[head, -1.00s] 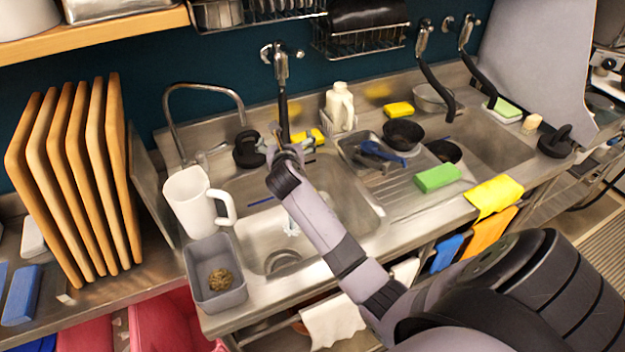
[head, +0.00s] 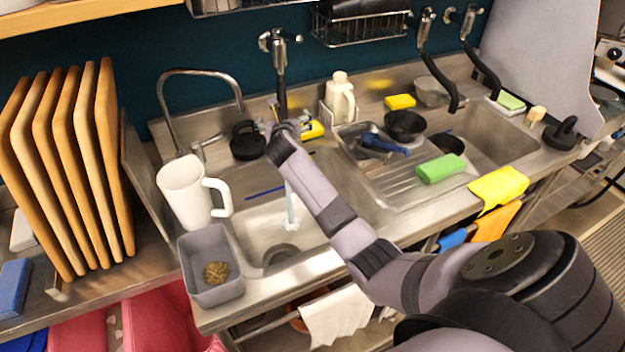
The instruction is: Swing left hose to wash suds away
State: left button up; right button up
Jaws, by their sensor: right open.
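The left hose (head: 281,88) is black and hangs from a chrome wall tap (head: 279,45) over the left sink basin (head: 345,190). My right gripper (head: 284,128) is at the hose's lower end. My forearm and its small size hide most of the fingers, and whether they touch the hose is unclear. A stream of water (head: 291,208) falls into the left basin beside my forearm, near the drain (head: 281,254). I cannot make out distinct suds. My left gripper is not in view.
A white pitcher (head: 187,194) and a grey tub with a brown scrubber (head: 215,272) stand at the basin's left. A curved faucet (head: 200,72) rises behind. A drainboard with a green sponge (head: 441,168) and black bowls lies to the right.

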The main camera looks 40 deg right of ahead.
jog(key=s+d+p, duration=0.2)
jog(key=d+p, duration=0.2)
jog(key=d, duration=0.3)
jog(key=shift+s, duration=0.35)
dwell(0.5)
jog(key=shift+d+p, duration=0.75)
jog(key=shift+d, duration=1.8)
jog(key=p+v, duration=0.4)
jog(key=v, duration=0.5)
jog(key=shift+s, duration=0.35)
